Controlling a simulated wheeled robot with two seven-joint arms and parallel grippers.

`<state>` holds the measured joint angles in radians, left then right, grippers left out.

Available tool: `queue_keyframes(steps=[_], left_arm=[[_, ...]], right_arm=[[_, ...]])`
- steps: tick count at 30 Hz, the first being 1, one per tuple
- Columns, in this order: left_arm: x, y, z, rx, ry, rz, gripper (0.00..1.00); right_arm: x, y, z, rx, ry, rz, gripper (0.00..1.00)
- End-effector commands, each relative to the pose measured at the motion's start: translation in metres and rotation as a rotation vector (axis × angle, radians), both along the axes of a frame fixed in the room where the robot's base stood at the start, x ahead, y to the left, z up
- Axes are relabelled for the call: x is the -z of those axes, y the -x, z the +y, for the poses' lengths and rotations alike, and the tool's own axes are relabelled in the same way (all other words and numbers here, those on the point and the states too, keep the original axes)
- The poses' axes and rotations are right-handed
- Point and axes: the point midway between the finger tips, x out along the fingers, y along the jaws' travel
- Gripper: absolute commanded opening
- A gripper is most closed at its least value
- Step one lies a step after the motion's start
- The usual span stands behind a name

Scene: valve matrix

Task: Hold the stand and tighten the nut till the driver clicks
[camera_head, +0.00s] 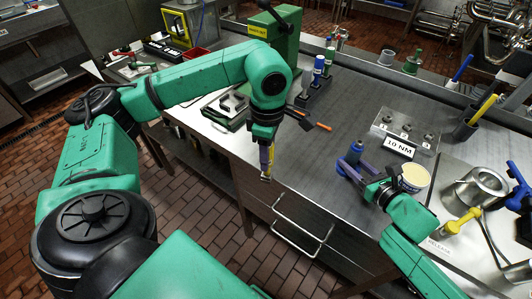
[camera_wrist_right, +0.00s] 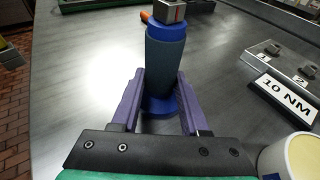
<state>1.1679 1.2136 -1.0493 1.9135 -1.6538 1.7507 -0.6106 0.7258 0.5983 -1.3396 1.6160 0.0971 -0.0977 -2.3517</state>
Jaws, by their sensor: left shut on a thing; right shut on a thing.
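The stand is a blue-grey cylinder with bright blue rims (camera_wrist_right: 166,58), upright on the steel table. It also shows in the head view (camera_head: 352,157). A metal block-like piece, which may be the nut (camera_wrist_right: 169,11), sits on its top, cut off by the picture edge. My right gripper (camera_wrist_right: 160,108) is shut on the stand, one purple finger on each side. My left gripper (camera_head: 267,148) points down left of the stand, in front of the table's edge. It is shut on a thin yellowish tool with a metal tip (camera_head: 266,177), apparently the driver.
A plate with small numbered parts (camera_head: 408,128) and a "10 NM" sign (camera_head: 398,147) stand behind the stand to the right. A cream-topped cup (camera_head: 414,178) is close to my right gripper. An orange-handled tool (camera_head: 322,126) lies further back. The table centre is clear.

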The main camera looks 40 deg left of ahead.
Motion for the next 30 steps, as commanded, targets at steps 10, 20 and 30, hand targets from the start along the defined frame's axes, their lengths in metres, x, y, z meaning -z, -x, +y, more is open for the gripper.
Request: queue_keyframes(steps=[10,20,30], left_arm=[[-0.059,-0.111,-0.058,-0.571,0.001,-0.003,0.00],[-0.145,-0.167,-0.147,-1.157,0.002,-0.004,0.00],[-0.167,-0.168,-0.165,-1.328,0.000,0.001,0.00]], right_arm=[[-0.002,0.000,0.001,-0.001,-0.003,-0.003,0.13],[-0.001,0.000,0.000,0.000,-0.002,-0.003,0.13],[-0.002,0.000,0.000,-0.001,-0.002,-0.002,0.13]])
